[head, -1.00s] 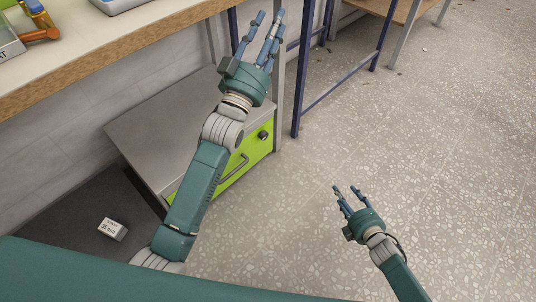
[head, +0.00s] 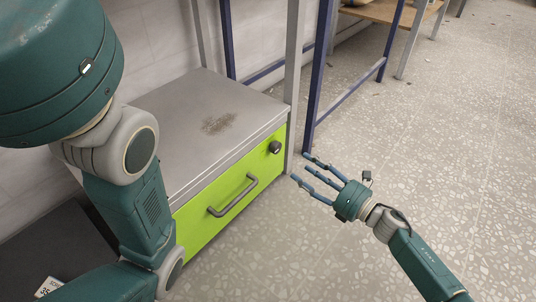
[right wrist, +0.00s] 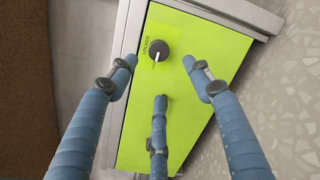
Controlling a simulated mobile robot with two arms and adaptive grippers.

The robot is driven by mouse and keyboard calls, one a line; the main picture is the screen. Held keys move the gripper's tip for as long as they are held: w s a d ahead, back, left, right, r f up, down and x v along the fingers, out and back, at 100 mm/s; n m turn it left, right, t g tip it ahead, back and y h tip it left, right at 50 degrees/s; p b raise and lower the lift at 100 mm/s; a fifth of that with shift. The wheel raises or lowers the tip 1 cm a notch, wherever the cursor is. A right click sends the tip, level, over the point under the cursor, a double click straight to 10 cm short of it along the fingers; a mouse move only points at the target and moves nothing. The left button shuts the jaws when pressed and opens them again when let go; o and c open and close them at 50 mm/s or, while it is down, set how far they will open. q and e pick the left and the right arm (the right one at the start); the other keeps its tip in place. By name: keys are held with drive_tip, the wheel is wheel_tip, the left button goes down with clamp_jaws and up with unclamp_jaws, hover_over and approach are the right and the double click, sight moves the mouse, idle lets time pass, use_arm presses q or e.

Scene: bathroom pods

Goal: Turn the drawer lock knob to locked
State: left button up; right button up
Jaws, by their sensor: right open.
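The dark round drawer lock knob (head: 275,147) sits at the upper right of the lime green drawer front (head: 225,205). In the right wrist view the knob (right wrist: 159,50) has a white pointer line toward the picture's bottom, slightly left. Small lettering, seemingly "LOCKED", stands sideways just left of it. My right gripper (head: 302,167) is open and empty, right of the knob and apart from it. In the right wrist view its fingers (right wrist: 163,80) spread below and beside the knob. My left arm fills the left side of the head view; its fingers are out of frame.
A grey bar handle (head: 232,197) crosses the drawer front left of the knob. The grey cabinet top (head: 190,125) is bare, with a brown stain. A grey post (head: 292,80) and a blue post (head: 320,75) stand near the knob. Open speckled floor (head: 450,160) lies right.

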sight(278, 149)
drive_tip(key=b+x, duration=0.4)
drive_tip(key=x, duration=0.5)
drive_tip(key=shift+b, duration=0.3)
drive_tip(key=shift+b+x, duration=0.3)
drive_tip(key=shift+x, duration=0.5)
drive_tip(key=shift+r, duration=0.1)
drive_tip(key=shift+c, duration=0.2)
